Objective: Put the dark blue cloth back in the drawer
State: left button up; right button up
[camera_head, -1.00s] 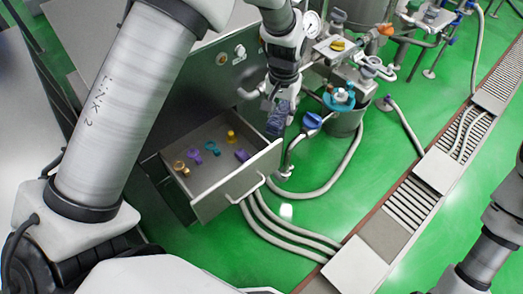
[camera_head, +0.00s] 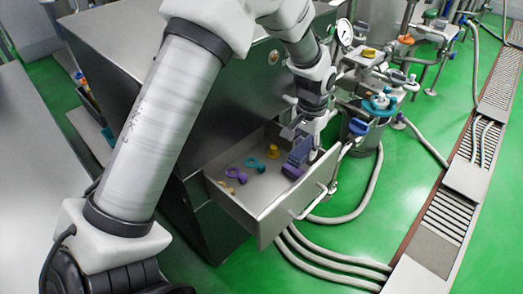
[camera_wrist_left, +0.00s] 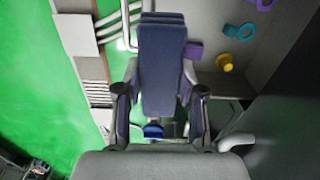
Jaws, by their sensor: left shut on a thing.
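The dark blue cloth (camera_head: 299,151) is a folded, narrow pad. It fills the upper middle of the left wrist view (camera_wrist_left: 162,65). My left gripper (camera_head: 307,140) is shut on it, with a finger on each side in the wrist view (camera_wrist_left: 160,112). The grey drawer (camera_head: 285,212) is pulled open from the dark cabinet. In the head view the cloth appears over its right end, near the front wall; whether it touches the floor of the drawer I cannot tell. My right gripper is out of view.
The drawer holds a purple block (camera_head: 291,172) beside the cloth, a yellow piece (camera_head: 273,151), a teal ring piece (camera_head: 254,164), a purple ring piece (camera_head: 236,174) and small orange pieces. Pipes and a valve stand close right of the drawer. Hoses run below its handle.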

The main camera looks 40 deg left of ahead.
pick_arm(q)
notch_tip(320, 180, down, 7)
jog(key=a+b, duration=0.3)
jog(key=b, duration=0.7)
send_over(279, 192)
notch_tip(279, 192, down, 5)
notch_tip(279, 192, down, 10)
jog(key=shift+r+b, duration=0.2)
jog(key=shift+b, duration=0.85)
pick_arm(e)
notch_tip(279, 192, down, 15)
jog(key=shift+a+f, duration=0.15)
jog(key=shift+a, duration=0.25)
pick_arm(q)
jog(key=o, duration=1.1)
jog(key=shift+f, duration=0.1)
notch_tip(279, 192, up, 12)
jog(key=p, duration=0.3)
jog(key=shift+r, duration=0.2)
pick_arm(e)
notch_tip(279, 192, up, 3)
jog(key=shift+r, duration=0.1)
